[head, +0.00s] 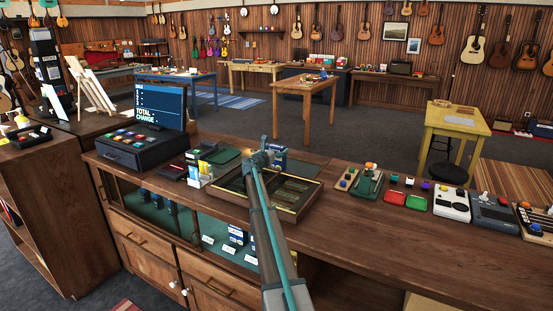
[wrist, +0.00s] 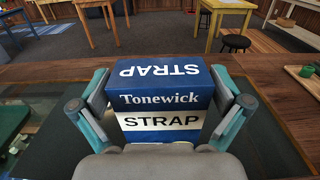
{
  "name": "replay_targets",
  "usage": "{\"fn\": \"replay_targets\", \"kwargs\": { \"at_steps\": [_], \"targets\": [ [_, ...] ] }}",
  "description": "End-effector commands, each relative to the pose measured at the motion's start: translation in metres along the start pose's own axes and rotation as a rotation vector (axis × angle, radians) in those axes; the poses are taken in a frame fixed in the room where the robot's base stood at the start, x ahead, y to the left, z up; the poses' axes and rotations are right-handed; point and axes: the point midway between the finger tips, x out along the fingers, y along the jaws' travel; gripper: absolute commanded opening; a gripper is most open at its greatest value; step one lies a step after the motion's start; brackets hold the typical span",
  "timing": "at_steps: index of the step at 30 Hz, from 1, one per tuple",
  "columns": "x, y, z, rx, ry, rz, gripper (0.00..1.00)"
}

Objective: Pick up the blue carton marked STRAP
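The blue carton marked STRAP (wrist: 160,102) fills the middle of the wrist view. It is blue with a white band and reads "Tonewick STRAP"; its top face also reads STRAP. In the head view the carton (head: 279,154) shows partly behind my gripper (head: 262,158), beyond the dark tray. In the wrist view my gripper (wrist: 161,88) has its fingers spread wide, one at each side of the carton. The fingertips line up with the carton's side edges; whether they press on it cannot be told. The carton's lower part is hidden by my gripper.
A wooden tray with a dark inside (head: 293,208) lies on the counter (head: 375,224) below my arm. A till with a screen (head: 160,105) and small boxes (head: 200,172) stand to the left. Some counter between is bare.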

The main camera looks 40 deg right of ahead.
Motion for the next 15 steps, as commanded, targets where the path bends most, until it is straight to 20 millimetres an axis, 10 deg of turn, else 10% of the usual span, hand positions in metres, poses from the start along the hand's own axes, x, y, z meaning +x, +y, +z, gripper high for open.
{"fn": "replay_targets", "kwargs": {
  "at_steps": [9, 15],
  "targets": [
    [-0.0003, 0.0001, 0.0006, 0.0, 0.0, 0.0, 0.49],
    [-0.0003, 0.0001, 0.0009, 0.0, -0.001, 0.0, 0.49]
  ]
}}
